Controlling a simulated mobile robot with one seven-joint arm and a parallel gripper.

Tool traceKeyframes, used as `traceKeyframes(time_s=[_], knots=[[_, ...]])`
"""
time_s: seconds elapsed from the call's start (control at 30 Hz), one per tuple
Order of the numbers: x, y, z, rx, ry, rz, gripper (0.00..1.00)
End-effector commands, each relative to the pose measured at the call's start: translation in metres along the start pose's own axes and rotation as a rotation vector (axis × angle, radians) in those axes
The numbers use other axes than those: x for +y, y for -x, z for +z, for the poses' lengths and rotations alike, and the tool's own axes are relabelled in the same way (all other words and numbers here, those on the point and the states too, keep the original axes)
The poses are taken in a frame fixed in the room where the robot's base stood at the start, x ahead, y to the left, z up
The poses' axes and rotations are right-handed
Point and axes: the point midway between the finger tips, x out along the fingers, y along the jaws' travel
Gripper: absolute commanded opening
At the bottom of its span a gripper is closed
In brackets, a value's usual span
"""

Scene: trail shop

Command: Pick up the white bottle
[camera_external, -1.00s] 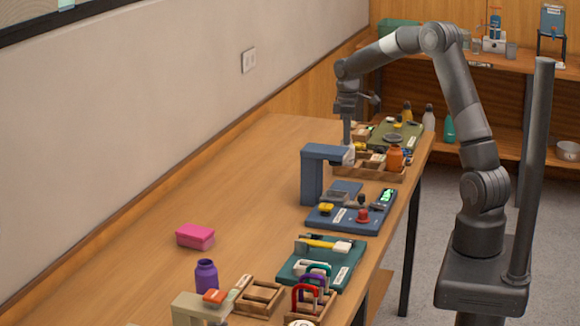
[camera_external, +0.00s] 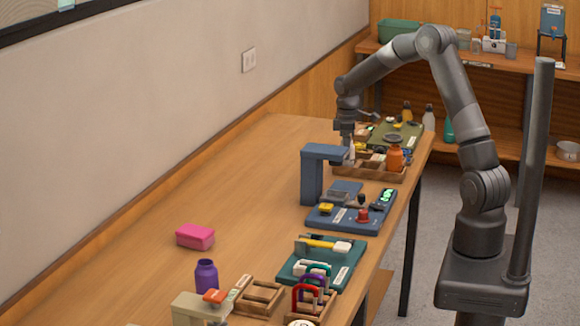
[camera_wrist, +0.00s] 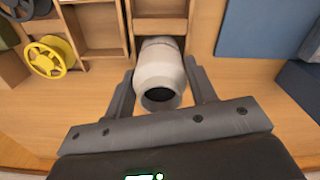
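The white bottle (camera_wrist: 158,62) is upright between the fingers of my gripper (camera_wrist: 161,72) in the wrist view, with its dark round top towards the camera. The fingers flank it on both sides, close to its walls; whether they press on it I cannot tell. In the external view the white bottle (camera_external: 351,152) shows as a small pale shape under my gripper (camera_external: 349,141), at the wooden compartment tray (camera_external: 372,173). The blue stand partly hides its lower part there.
The blue stand (camera_external: 312,178) is close in front of the bottle. An orange bottle (camera_external: 395,158) stands to its right. A yellow spool (camera_wrist: 48,58) lies at the left in the wrist view. A pink box (camera_external: 195,237) lies on the table, whose left part is mostly clear.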

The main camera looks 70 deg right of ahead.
Motion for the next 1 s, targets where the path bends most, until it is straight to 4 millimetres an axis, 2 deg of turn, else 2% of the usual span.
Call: traceKeyframes(time_s=[0.03, 0.37, 0.6, 0.77, 0.97, 1.0], knots=[[0.0, 0.0, 0.0, 0.0, 0.0, 0.0, 0.47], [0.0, 0.0, 0.0, 0.0, 0.0, 0.0, 0.2], [0.0, 0.001, 0.0, 0.0, 0.0, 0.001, 0.2], [0.0, 0.009, 0.0, 0.0, -0.001, 0.001, 0.2], [0.001, 0.04, -0.001, 0.003, -0.001, 0.004, 0.2], [0.002, 0.046, 0.004, 0.001, -0.003, 0.003, 0.2]])
